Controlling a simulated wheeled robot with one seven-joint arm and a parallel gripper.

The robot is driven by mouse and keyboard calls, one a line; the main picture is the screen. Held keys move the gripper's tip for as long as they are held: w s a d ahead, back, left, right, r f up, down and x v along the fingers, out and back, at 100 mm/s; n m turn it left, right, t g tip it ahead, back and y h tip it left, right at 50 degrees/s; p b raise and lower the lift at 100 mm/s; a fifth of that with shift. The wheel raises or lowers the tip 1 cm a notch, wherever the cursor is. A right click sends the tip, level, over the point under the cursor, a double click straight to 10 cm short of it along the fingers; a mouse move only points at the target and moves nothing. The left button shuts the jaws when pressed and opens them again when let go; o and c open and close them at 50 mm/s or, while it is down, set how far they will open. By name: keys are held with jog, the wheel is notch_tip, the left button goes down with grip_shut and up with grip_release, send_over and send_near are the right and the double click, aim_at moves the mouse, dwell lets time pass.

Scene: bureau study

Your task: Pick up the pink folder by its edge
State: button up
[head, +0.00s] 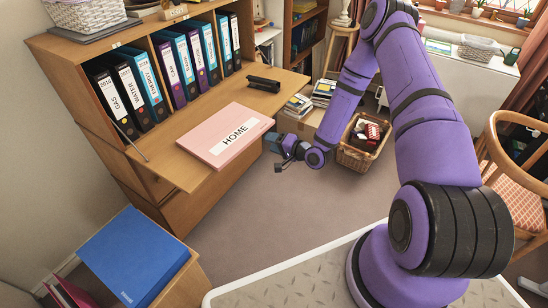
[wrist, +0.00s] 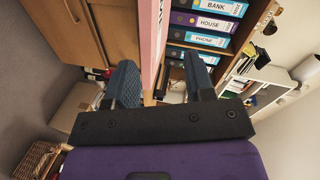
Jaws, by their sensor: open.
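The pink folder (head: 208,133), labelled HOME, lies flat on the fold-down desk flap (head: 168,160) of the wooden bureau, near the flap's front edge. In the wrist view its edge shows as a narrow pink strip (wrist: 151,45) in line with the gap between the fingers. My gripper (head: 272,142) is just off the folder's front right corner in the head view. In the wrist view my gripper (wrist: 161,75) is open, one finger on each side of the strip. I cannot tell how far the folder reaches between the fingers. No contact is visible.
Several labelled binders (head: 165,70) stand in the bureau shelves behind the folder. A black stapler-like object (head: 263,84) lies on the flap. A wicker basket (head: 355,158) stands behind my wrist. A blue folder (head: 133,258) lies at the lower left. Floor before the bureau is clear.

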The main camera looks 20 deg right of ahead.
aim_at(249, 143)
notch_tip(249, 143, down, 4)
jog(key=s+a+m+t, duration=0.1)
jog(key=s+m+t, duration=0.1)
jog(key=s+m, duration=0.1)
jog(key=shift+r+x, duration=0.15)
jog(key=shift+x, duration=2.65)
jog(key=shift+r+x, duration=0.15)
jog(key=shift+x, duration=2.65)
jog(key=shift+a, duration=0.1)
jog(key=shift+s, duration=0.1)
grip_shut()
jog(key=shift+r, duration=0.1)
jog(key=shift+r, duration=0.25)
